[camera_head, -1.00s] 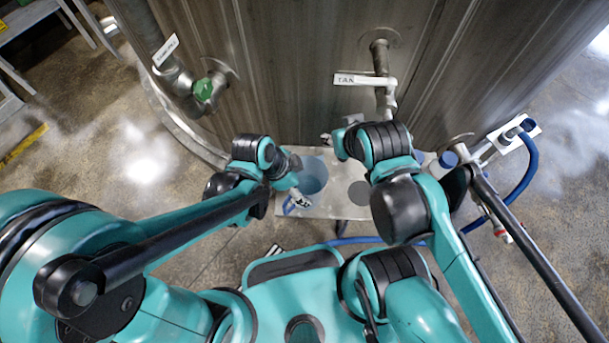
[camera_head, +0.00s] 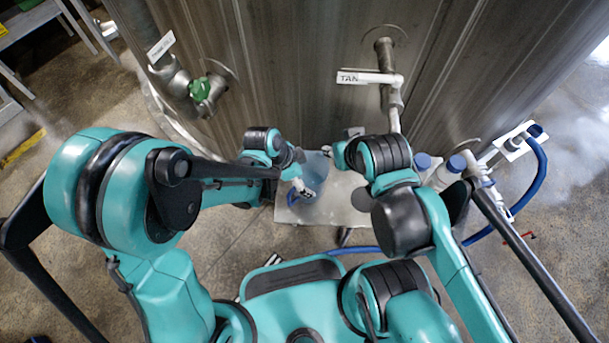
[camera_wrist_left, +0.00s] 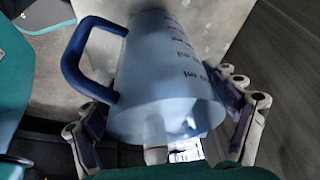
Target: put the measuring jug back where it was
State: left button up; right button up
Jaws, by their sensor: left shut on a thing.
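The measuring jug is translucent light blue with dark printed marks and a dark blue handle. In the left wrist view the jug (camera_wrist_left: 165,75) fills the space between my left gripper's fingers (camera_wrist_left: 168,108), which press on both sides of it. Its handle is on the left. In the head view my left gripper (camera_head: 302,188) is at the small metal table, and the jug (camera_head: 317,172) shows partly behind it. I cannot tell whether the jug's base touches the table. My right gripper (camera_head: 338,151) is partly hidden by its own wrist; its jaws are unclear.
The metal table (camera_head: 300,214) stands against the large tank (camera_head: 300,80). Two blue-capped bottles (camera_head: 449,170) stand at the right. A tap (camera_head: 392,95) and a green-handled valve (camera_head: 201,89) stick out from the tank. A blue hose (camera_head: 525,190) curves at right.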

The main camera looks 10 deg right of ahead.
pick_arm(q)
jog(key=shift+f, duration=0.2)
jog(key=o, duration=1.6)
jog(key=shift+o, duration=0.2)
jog(key=shift+r, duration=0.1)
jog(key=p+v, duration=0.5)
jog(key=v, duration=0.7)
jog(key=shift+r, duration=0.2)
